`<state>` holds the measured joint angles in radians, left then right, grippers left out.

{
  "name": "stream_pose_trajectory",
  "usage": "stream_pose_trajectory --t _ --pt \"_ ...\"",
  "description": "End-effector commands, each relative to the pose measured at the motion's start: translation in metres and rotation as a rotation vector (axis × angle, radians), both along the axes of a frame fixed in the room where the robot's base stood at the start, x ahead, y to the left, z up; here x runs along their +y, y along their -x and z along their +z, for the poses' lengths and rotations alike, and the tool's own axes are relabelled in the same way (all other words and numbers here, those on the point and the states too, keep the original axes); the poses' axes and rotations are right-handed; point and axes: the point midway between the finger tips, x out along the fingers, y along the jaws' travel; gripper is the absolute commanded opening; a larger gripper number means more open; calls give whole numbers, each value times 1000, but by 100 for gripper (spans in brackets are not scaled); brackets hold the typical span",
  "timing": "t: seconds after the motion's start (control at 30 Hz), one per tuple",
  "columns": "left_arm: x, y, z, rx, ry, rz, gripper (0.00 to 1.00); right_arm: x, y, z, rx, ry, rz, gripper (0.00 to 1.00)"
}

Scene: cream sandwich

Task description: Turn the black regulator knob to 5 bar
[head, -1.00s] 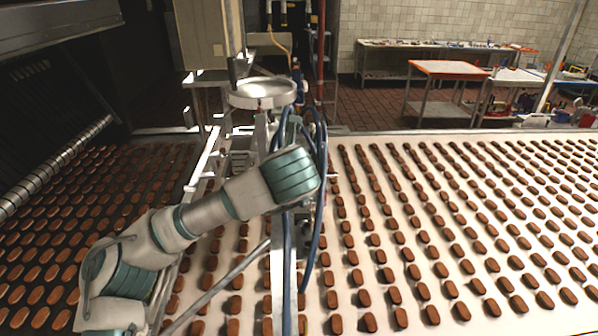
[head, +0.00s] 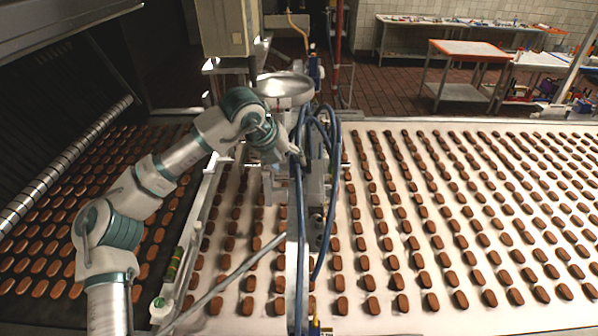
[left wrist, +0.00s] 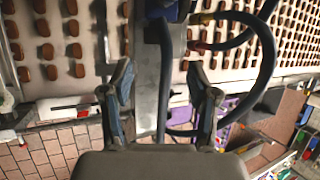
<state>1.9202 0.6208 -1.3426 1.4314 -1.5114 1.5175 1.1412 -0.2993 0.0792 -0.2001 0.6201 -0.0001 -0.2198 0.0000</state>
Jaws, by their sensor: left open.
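My left gripper (head: 292,154) reaches in from the left to the metal machine column (head: 316,172) with its blue hoses (head: 334,150). In the left wrist view its two fingers (left wrist: 162,92) are spread wide, with nothing held between them. A grey metal upright (left wrist: 150,75) and a hose run behind the gap between the fingers. A dark block (left wrist: 161,10) shows at the top of that view; I cannot tell whether it is the regulator. I cannot make out the black knob or a pressure scale in either view. My right gripper is not in view.
Rows of brown biscuits lie on a pale conveyor (head: 440,300) and a darker conveyor (head: 130,250) at left. A metal bowl (head: 284,84) stands above the column. A slanted metal rod (head: 235,272) crosses in front. An orange-topped table (head: 468,49) stands behind.

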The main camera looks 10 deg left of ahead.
Motion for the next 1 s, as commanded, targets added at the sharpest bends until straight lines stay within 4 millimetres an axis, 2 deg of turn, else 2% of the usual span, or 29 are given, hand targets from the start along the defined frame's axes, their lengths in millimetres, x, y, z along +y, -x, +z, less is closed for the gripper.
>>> stream_pose_trajectory --t 0.2,0.4,0.77,0.87,1.0 --pt "-10 -20 -39 3 1 -1 60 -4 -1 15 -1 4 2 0" --pt "-18 -31 -60 1 -1 0 60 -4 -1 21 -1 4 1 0" --pt "-22 -34 -66 -2 -2 -1 60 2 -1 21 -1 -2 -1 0" --pt "-21 -34 -66 -1 -1 0 37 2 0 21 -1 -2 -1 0" --pt "-20 -34 -66 -2 0 0 2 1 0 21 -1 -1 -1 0"
